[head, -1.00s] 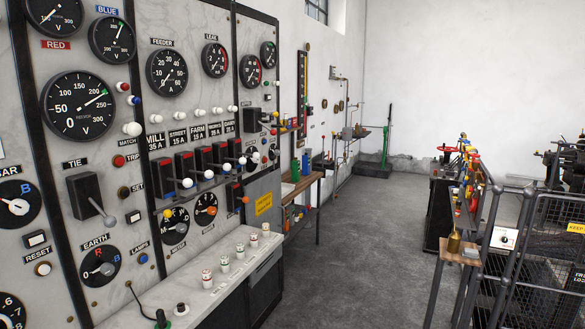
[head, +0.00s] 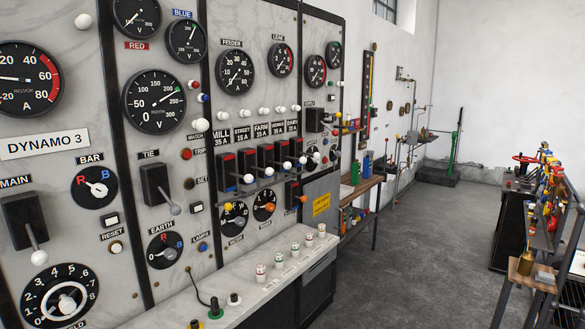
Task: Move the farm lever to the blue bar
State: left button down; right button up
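The farm lever (head: 286,165) is the third in a row of black switch boxes on the marble panel, under the label FARM 15 A (head: 261,130). Its white-knobbed handle sticks out toward the right and slightly down from its box (head: 266,155). The boxes carry red marks at the top and small blue marks low down. The levers beside it have similar white knobs at similar angles. At this size I cannot tell for certain which bar the farm lever touches. Neither of my grippers is in view.
A marble ledge (head: 250,290) with several small white fuses juts out below the panel. A wooden bench (head: 362,188) stands past the panel's far end. A railing and workbench (head: 525,260) stand at the right. The grey floor (head: 400,260) between is clear.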

aim_at(287, 166)
jog(key=i+l+z, duration=0.1)
jog(key=i, duration=0.4)
jog(key=i+l+z, duration=0.15)
jog(key=i, duration=0.35)
